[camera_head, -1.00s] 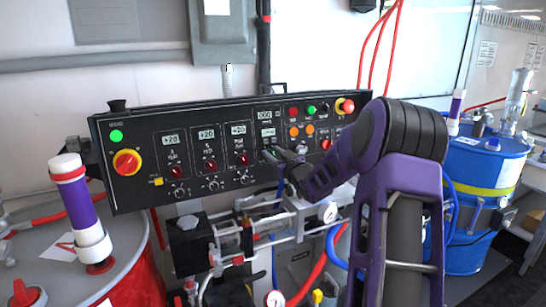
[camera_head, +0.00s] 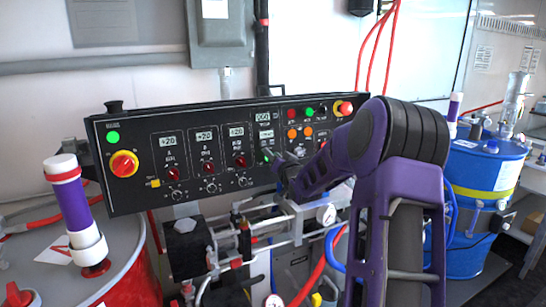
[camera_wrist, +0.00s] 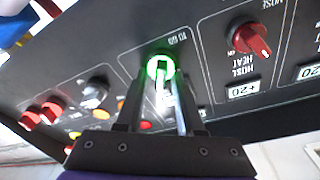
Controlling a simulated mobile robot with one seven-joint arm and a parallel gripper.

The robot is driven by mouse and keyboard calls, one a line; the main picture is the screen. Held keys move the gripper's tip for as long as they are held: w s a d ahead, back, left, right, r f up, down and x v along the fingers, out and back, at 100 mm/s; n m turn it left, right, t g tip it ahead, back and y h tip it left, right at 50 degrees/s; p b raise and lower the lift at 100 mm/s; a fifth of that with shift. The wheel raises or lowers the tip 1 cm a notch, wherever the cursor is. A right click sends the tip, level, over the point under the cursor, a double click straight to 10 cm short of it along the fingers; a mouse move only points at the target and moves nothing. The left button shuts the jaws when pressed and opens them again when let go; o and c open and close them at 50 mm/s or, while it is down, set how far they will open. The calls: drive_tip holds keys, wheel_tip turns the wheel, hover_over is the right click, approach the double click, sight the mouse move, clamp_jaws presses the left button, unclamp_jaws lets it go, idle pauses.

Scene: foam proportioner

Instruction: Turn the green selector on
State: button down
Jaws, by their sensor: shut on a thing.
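The green selector (camera_wrist: 160,66) glows bright green in the wrist view, on the black control panel under the upside-down "TO GO" label. My gripper (camera_wrist: 163,92) reaches it from below in that view, with its fingers on either side of the selector's pale handle, shut on it. In the head view, my gripper (camera_head: 276,163) is at the panel's lower middle, and a small green spot of the selector (camera_head: 266,155) shows beside the fingertips. The fingers hide most of the selector there.
The control panel (camera_head: 135,196) carries red knobs, displays and a red-yellow main switch (camera_head: 125,163). Pipes and gauges (camera_head: 326,214) sit below it. A drum (camera_head: 125,275) with a purple-white cylinder (camera_head: 78,208) stands left. A blue drum (camera_head: 478,172) stands right.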

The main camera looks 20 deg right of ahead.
idle(0.5)
drive_tip(key=c, duration=0.9)
unclamp_jaws()
drive_tip(key=s+a, duration=0.1)
drive_tip(key=s, duration=1.6)
drive_tip(key=shift+s, duration=0.25)
drive_tip(key=shift+a, duration=0.1)
